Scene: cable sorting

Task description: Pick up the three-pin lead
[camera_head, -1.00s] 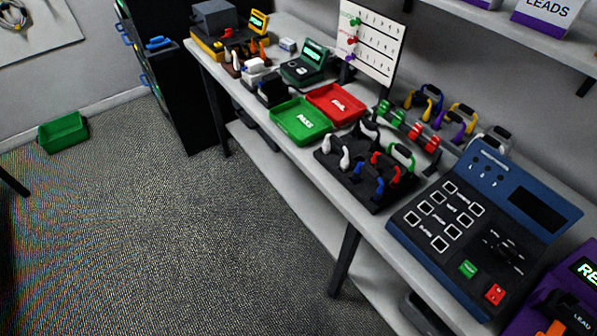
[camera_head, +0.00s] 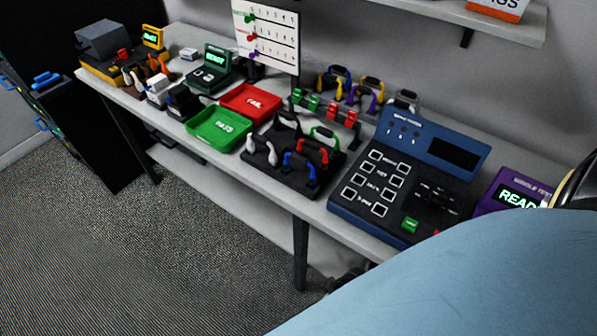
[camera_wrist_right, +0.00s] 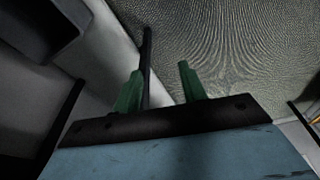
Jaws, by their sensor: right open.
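Several leads with coloured handles stand on a black rack (camera_head: 272,178) in the middle of the bench in the head view. They include a white one (camera_head: 262,151), a blue one (camera_head: 298,167), a red one (camera_head: 312,150) and a green one (camera_head: 325,136). I cannot tell which lead has three pins. My right gripper shows in the right wrist view (camera_wrist_right: 160,88); its two green fingers are apart with nothing between them, over floor and a bench edge. No lead shows there. My left gripper is in neither current view.
A green tray (camera_head: 210,142) and a red tray (camera_head: 268,93) lie left of the rack. A blue tester (camera_head: 345,205) stands right of it, then a purple unit (camera_head: 490,200). My blue arm covers the lower right. A shelf (camera_head: 490,22) overhangs the back; open floor (camera_head: 190,270) lies in front.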

